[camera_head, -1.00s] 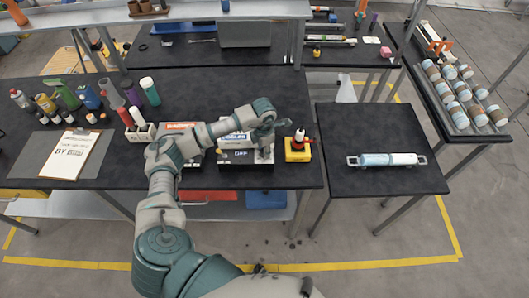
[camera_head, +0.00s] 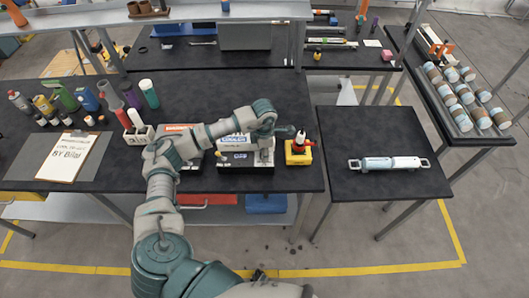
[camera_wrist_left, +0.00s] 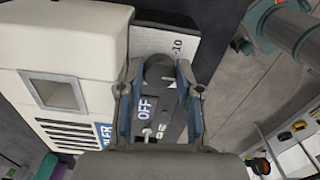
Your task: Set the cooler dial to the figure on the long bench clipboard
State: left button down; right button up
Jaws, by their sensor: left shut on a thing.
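The cooler (camera_head: 236,143) is a white box on the long bench, with a dark dial panel at its front. My left gripper (camera_wrist_left: 157,78) is shut on the dark grey dial (camera_wrist_left: 158,66), one finger on each side. In the head view my left gripper (camera_head: 264,150) is at the cooler's right part and hides the dial. My right gripper is not in view.
A yellow box with a red-and-black top (camera_head: 298,150) stands just right of the cooler. A white rack (camera_head: 139,134) and several bottles stand to its left. A separate dark table (camera_head: 375,135) at right carries a pale cylinder in a holder (camera_head: 389,164).

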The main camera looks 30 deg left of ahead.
pick_arm(q)
jog(key=c, duration=0.8)
grip_release()
jog(key=shift+a+r, duration=0.1)
jog(key=shift+a, duration=0.05)
jog(key=shift+o, duration=0.2)
